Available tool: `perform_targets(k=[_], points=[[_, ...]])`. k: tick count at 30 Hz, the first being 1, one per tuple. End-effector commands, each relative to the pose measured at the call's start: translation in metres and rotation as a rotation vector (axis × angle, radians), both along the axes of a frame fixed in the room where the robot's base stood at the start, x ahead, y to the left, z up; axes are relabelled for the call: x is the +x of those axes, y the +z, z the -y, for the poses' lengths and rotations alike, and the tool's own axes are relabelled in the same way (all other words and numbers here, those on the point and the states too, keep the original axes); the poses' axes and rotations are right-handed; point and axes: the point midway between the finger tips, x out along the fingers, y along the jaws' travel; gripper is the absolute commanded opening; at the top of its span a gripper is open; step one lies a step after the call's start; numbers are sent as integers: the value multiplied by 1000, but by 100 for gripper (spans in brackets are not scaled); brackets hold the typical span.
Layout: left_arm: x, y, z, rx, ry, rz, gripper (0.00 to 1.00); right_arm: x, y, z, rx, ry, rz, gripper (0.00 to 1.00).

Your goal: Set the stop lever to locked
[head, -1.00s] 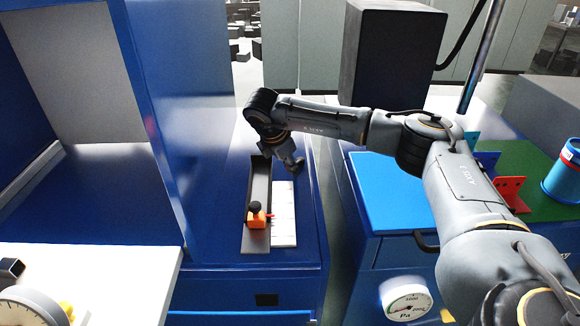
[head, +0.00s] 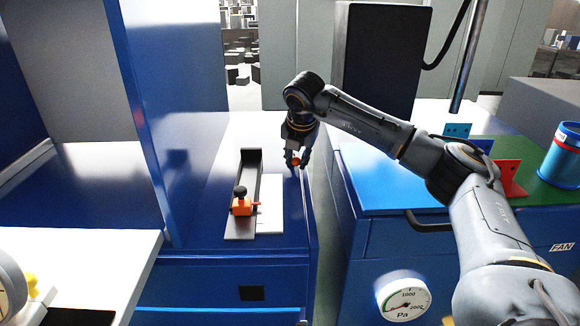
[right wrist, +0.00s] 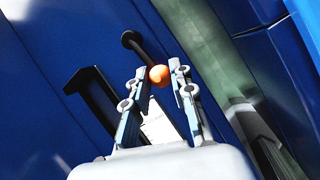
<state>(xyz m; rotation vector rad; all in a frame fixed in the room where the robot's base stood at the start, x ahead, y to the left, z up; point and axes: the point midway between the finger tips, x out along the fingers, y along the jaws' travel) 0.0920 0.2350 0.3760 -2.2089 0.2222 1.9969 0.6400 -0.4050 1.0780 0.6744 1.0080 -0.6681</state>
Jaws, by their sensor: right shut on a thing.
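The stop lever shows in the right wrist view as a black rod (right wrist: 143,53) running from a round black hub to an orange ball knob (right wrist: 159,75). The knob is between the fingertips of my right gripper (right wrist: 161,74), which is shut on it. In the head view my right gripper (head: 297,160) points down over the right side of the blue cabinet top, with the orange knob (head: 294,161) between its fingers. The rod and hub are hidden behind the gripper there. I cannot read any locked marking. My left gripper is not in view.
A black rail (head: 251,178) with an orange slide block (head: 241,207) lies left of the gripper, beside a white plate (head: 269,195). A blue panel (head: 170,110) stands further left. A gap separates this cabinet from the blue-topped one (head: 375,180) at right.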

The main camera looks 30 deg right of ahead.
Motion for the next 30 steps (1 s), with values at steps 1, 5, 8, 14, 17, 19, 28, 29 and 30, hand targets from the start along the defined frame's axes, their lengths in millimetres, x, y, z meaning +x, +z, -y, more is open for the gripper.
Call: perform_targets(k=[1,5,8,14,17,19,28,29,30], points=[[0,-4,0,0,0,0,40,-2,-3,7,-3,25,-4,0],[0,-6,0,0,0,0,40,-4,-2,12,-2,112,-4,0],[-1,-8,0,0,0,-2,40,-4,-1,16,-3,166,-3,0],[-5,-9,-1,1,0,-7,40,-4,0,20,-5,237,-3,0],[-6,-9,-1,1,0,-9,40,-4,0,22,-5,255,-3,0],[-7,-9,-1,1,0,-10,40,-4,0,22,-5,263,-2,0],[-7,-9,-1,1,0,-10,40,-4,1,23,-6,268,0,0],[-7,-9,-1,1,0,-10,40,-4,1,23,-6,267,0,0],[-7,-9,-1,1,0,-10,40,-4,1,23,-6,267,0,0]])
